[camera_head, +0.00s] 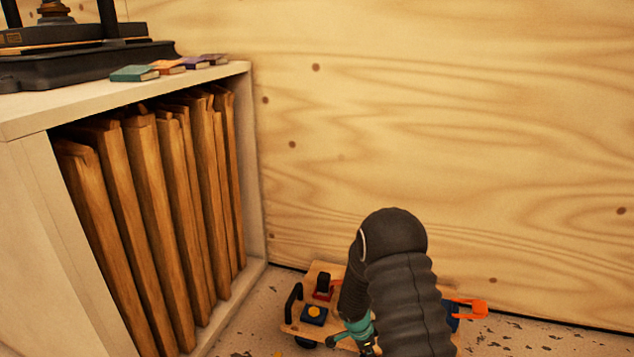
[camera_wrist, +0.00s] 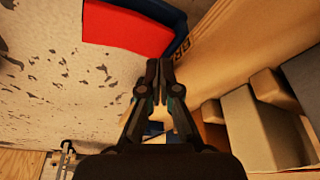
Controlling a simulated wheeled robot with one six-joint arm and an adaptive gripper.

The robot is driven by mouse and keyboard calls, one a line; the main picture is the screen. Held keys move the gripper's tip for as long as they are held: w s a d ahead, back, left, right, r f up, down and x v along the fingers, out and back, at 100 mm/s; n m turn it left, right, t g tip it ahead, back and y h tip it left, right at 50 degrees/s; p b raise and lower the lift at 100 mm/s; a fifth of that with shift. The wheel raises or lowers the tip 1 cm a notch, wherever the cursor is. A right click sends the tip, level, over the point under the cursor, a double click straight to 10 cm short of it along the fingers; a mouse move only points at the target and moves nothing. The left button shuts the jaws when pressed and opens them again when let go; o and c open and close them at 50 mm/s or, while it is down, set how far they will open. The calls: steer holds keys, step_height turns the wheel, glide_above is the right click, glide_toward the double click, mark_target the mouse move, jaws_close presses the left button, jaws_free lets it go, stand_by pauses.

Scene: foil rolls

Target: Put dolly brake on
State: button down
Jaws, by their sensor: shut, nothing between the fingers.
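The dolly (camera_head: 292,327) is a low wooden platform on the floor by the plywood wall, partly hidden by my arm. On it are a black handle (camera_head: 293,299), a dark blue block with a yellow knob (camera_head: 314,313) and a red piece with a black top (camera_head: 323,287). An orange part (camera_head: 470,308) sticks out at its right. I cannot tell which part is the brake. My gripper (camera_wrist: 159,68) is shut and empty in the wrist view, with a red, blue-edged part (camera_wrist: 128,27) beyond its fingertips. Whether it touches anything is unclear.
A pale shelf (camera_head: 28,115) with several upright wooden boards (camera_head: 150,215) stands at left. A black press (camera_head: 85,65) and small coloured books (camera_head: 135,73) are on top. The plywood wall (camera_head: 450,130) closes the back. Speckled floor (camera_wrist: 60,85) is open at left in the wrist view.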

steer(key=shift+r+p, duration=0.4)
steer(key=shift+r, duration=2)
steer(key=n, duration=0.3)
steer(key=shift+s+d, duration=0.1)
steer(key=shift+s, duration=0.3)
steer(key=s+n+g, duration=0.1)
steer(key=s, duration=0.1)
steer(key=s+n, duration=0.2)
steer(key=shift+d+f+g, duration=0.2)
steer(key=shift+g, duration=0.2)
steer(key=s+r+n+t+y+p, duration=0.1)
steer(key=s+r, duration=0.7)
steer(key=r, duration=0.8)
steer(key=s+r+n+t+y+p, duration=0.1)
steer(key=s+r+n+t+p, duration=0.2)
steer(key=s+r, duration=0.6)
steer(key=s+r+n+t+y+p, duration=0.1)
steer(key=s+r+n+p, duration=0.4)
steer(key=r, duration=1.9)
steer(key=s+t, duration=0.1)
steer(key=s, duration=0.2)
steer(key=shift+s+a+r+n+t, duration=0.15)
steer(key=shift+s+r+n+t, duration=0.15)
steer(key=shift+s, duration=0.05)
